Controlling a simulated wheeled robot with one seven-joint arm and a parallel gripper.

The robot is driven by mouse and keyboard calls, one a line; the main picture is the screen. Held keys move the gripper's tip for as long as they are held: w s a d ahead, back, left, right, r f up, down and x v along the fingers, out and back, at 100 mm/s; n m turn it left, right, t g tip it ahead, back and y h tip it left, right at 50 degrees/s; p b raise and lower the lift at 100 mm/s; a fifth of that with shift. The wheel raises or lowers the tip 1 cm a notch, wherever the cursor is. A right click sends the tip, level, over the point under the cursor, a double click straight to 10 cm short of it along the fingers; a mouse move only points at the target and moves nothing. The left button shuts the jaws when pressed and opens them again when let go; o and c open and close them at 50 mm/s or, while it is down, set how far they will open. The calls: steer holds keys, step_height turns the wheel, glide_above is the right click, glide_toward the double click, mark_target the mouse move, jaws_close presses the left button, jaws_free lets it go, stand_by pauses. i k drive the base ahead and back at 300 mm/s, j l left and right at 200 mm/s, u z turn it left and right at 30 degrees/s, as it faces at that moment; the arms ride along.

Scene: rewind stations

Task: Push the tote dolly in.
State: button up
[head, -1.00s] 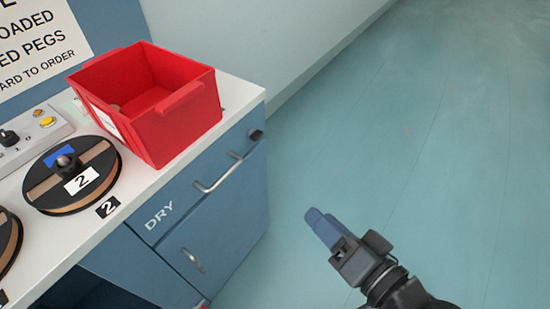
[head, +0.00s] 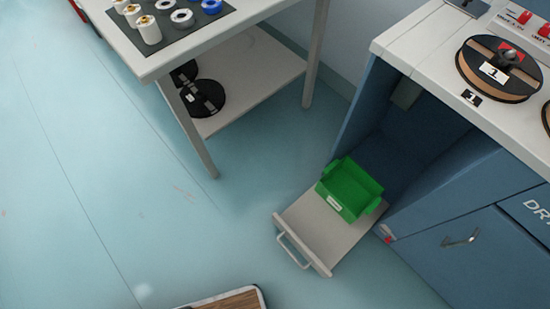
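The tote dolly (head: 297,227) is a low grey platform with a bar handle (head: 293,250) at its front edge. It sticks out of the open bay under the blue counter in the head view. A green tote (head: 348,190) with a white label stands on it, towards the bay. The handle end lies out over the open floor. My gripper is out of view.
A white table (head: 152,65) with spools on top and a lower shelf (head: 250,85) holding black reels stands at upper left. The counter (head: 425,40) carries a reel marked 1 (head: 499,69). A wood-topped item (head: 230,300) shows at the bottom edge. The floor left of the dolly is clear.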

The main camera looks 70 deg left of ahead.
mark_target(320, 235)
steer(key=k+u, duration=0.4)
steer(key=k, duration=0.15)
steer(key=k+j+u, duration=0.2)
steer(key=k+u, duration=0.2)
steer(key=k, duration=0.2)
steer(key=i+l+u, duration=0.55)
steer(key=i, duration=0.15)
